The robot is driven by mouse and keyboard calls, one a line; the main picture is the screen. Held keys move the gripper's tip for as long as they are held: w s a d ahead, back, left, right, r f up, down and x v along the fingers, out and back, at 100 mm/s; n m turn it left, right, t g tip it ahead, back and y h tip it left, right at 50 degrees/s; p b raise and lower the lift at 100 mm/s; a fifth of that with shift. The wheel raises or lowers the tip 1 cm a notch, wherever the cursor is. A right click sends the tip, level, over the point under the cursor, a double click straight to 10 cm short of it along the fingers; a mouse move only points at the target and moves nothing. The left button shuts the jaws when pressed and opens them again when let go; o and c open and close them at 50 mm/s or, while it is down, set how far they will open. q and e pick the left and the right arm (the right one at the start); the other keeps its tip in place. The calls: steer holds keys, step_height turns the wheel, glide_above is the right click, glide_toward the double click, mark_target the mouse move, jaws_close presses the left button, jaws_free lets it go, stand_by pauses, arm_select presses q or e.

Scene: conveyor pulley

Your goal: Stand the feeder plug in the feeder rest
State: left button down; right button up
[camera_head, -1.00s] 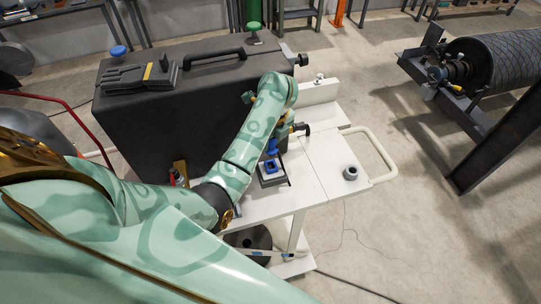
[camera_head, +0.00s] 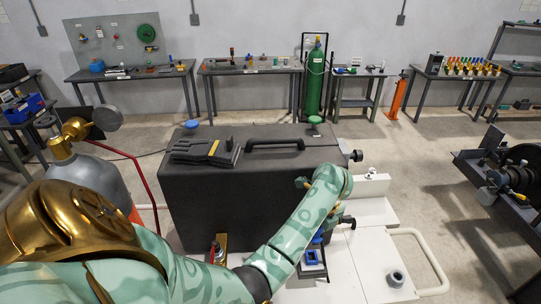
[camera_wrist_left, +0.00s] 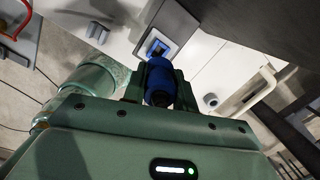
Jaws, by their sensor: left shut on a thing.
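The feeder plug (camera_wrist_left: 160,78), blue with a dark near end, is held between the fingers of my left gripper (camera_wrist_left: 158,90) in the left wrist view. In the head view the plug (camera_head: 318,237) shows as a small blue piece, and my left gripper is partly hidden by its own arm. The feeder rest, a blue square socket (camera_wrist_left: 152,49) in a pale frame, lies just beyond the plug in the left wrist view. It also shows in the head view (camera_head: 312,257), just below the plug. The plug looks apart from it; the exact gap is unclear. My right gripper is not in view.
A large black case (camera_head: 225,205) stands left of my left arm. A grey ring (camera_head: 397,278) sits on the white cart top (camera_head: 365,262), whose middle is clear. A pale rail handle (camera_head: 432,262) edges the cart on the right.

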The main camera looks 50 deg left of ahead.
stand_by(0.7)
arm_select(q)
steer(key=shift+s+r, duration=0.1)
steer(key=shift+s, duration=0.05)
steer(key=s+a+m+h+p, duration=0.15)
steer(key=s+m+p, duration=0.45)
steer(key=m, duration=1.2)
steer(key=s+a+m+h+p, duration=0.1)
steer(key=s+a+m+p, duration=0.2)
steer(key=s+m, duration=1.1)
steer(key=w+f+m+b, duration=0.4)
steer(key=f+b, duration=0.3)
steer(key=f, duration=0.2)
steer(key=shift+w+d+f+g, duration=0.15)
steer(key=shift+d+f+g, duration=0.1)
steer(key=shift+f+g, duration=0.15)
steer(key=shift+r, duration=0.1)
